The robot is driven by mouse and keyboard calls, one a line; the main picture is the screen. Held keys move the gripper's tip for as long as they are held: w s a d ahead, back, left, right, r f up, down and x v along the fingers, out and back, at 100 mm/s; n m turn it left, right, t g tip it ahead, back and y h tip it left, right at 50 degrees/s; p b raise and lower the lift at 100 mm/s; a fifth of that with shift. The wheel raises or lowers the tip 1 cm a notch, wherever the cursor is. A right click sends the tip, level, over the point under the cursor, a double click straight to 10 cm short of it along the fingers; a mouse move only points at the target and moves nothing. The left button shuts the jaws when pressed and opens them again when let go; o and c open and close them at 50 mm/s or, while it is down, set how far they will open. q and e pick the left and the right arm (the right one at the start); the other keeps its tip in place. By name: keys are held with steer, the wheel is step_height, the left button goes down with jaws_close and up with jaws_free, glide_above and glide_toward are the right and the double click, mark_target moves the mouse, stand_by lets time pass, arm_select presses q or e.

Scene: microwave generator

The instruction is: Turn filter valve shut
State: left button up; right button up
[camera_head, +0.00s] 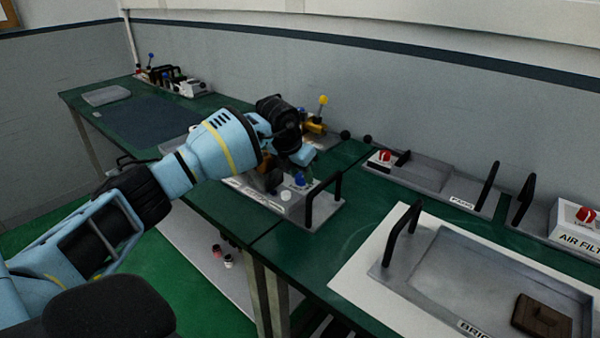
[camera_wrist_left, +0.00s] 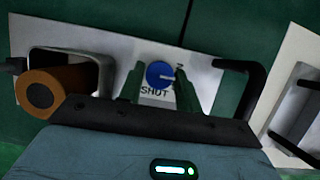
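The filter valve is a blue round knob (camera_wrist_left: 160,74) on a pale panel (camera_wrist_left: 205,77), with a word reading SHUT printed below it in the left wrist view. A small dark pointer shows at the knob's right edge. The blue knob also shows in the head view (camera_head: 299,180). My left gripper (camera_wrist_left: 159,80) is open, with one green finger on each side of the knob. I cannot tell whether the fingers touch it. In the head view my left wrist hangs over the panel and hides part of it. My right gripper is not in view.
An orange-brown cylinder (camera_wrist_left: 50,92) lies left of the fingers. A black handle (camera_head: 322,198) rises at the panel's right end. A yellow-topped lever (camera_head: 322,101) stands behind. Trays with black handles and red knobs (camera_head: 384,156) are on the right bench.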

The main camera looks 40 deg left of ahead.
arm_select(q)
steer(key=c, duration=0.5)
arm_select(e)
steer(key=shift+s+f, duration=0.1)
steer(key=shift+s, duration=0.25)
